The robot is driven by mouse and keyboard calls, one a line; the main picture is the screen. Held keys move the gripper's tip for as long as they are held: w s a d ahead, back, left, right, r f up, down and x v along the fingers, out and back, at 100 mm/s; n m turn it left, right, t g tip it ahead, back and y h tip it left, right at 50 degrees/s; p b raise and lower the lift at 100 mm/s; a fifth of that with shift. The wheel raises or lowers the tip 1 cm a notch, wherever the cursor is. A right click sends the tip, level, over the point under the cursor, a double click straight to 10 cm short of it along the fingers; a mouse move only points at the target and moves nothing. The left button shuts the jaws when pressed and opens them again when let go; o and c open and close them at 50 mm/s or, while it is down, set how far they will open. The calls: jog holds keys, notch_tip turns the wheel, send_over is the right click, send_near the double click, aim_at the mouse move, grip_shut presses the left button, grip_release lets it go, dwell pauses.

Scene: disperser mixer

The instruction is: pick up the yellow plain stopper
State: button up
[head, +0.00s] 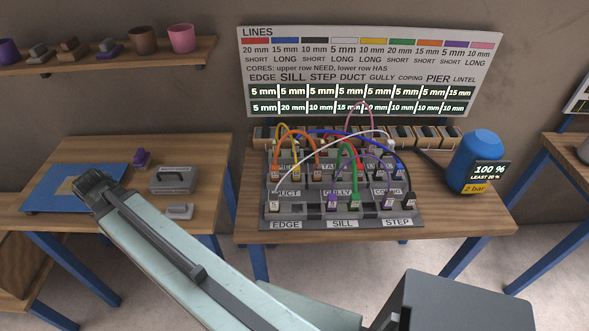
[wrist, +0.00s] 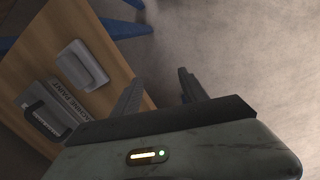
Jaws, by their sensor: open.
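I cannot make out a yellow plain stopper for certain in either view. A flat tan-yellow square (head: 67,187) lies on the blue mat (head: 48,198) at the left table, partly beside my gripper. My gripper (head: 88,183) is above that mat's right side in the head view, its fingertips hard to make out there. In the wrist view my gripper (wrist: 160,92) shows two dark fingers spread apart with nothing between them, over the table edge and floor. A yellow cable (head: 281,132) arches over the rack on the middle table.
The shelf (head: 110,57) holds cups and small blocks. The cabled rack (head: 345,222) and blue canister (head: 478,165) occupy the middle table.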

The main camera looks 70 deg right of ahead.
jog(key=s+d+r+n+g+p, duration=0.15)
jog(key=s+d, duration=0.25)
jog(key=d, duration=0.5)
jog(key=s+d+r+m+p, duration=0.1)
jog(key=s+d+r, duration=0.15)
jog(key=d, duration=0.65)
notch_tip(320, 180, up, 4)
jog(key=n+g+p, duration=0.2)
jog(key=n, duration=0.1)
send_over(296, 171)
jog(key=w, duration=0.3)
jog(key=b+x, duration=0.4)
jog(key=x, duration=0.1)
jog(key=b+x, duration=0.3)
jog(key=shift+w+d, duration=0.15)
jog(key=shift+d, duration=0.15)
jog(key=shift+r, duration=0.15)
grip_shut()
